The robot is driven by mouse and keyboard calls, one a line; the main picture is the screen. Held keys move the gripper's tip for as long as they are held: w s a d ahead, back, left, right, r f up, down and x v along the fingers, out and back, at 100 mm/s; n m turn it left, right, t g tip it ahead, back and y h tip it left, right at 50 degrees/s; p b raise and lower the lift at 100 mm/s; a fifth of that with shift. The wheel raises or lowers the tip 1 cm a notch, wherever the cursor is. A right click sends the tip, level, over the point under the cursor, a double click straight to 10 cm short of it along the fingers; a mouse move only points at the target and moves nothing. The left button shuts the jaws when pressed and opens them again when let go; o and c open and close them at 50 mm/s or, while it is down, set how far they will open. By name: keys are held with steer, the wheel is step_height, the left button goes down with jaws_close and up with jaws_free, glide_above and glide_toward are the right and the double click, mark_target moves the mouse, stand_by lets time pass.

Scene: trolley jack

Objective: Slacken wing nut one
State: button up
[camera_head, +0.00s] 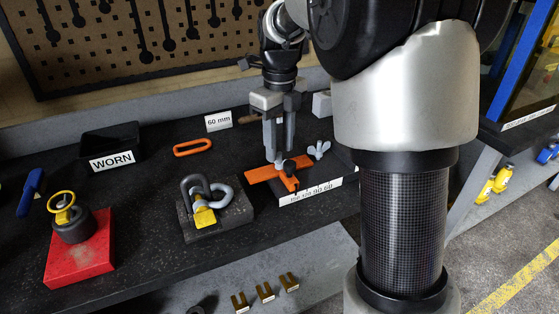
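A grey wing nut (319,150) stands to the right of the bracket. My gripper (277,156) points down over the bracket, left of that wing nut. A small pale grey piece shows at its fingertips, possibly another wing nut, mostly hidden by the fingers. The fingers look close together, but whether they grip this piece is not clear. Which nut is number one cannot be read.
A shackle on a dark block (230,218) stands left of the bracket. Further left are a red block (80,262) with a yellow-ringed knob, a black WORN tray (110,142) and an orange link (192,147). A "60 mm" card (218,121) stands behind.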

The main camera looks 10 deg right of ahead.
mark_target(280, 162)
steer(key=shift+f+b, duration=0.3)
steer(key=shift+f, duration=1.4)
jaws_close()
steer(key=shift+r+n+p, duration=0.2)
steer(key=shift+n+p, duration=0.1)
steer(key=shift+p, duration=0.2)
steer(key=shift+f+n, duration=0.15)
steer(key=shift+n, duration=0.35)
jaws_free()
step_height(280, 162, up, 17)
steer(key=p, duration=0.5)
steer(key=shift+r, duration=0.2)
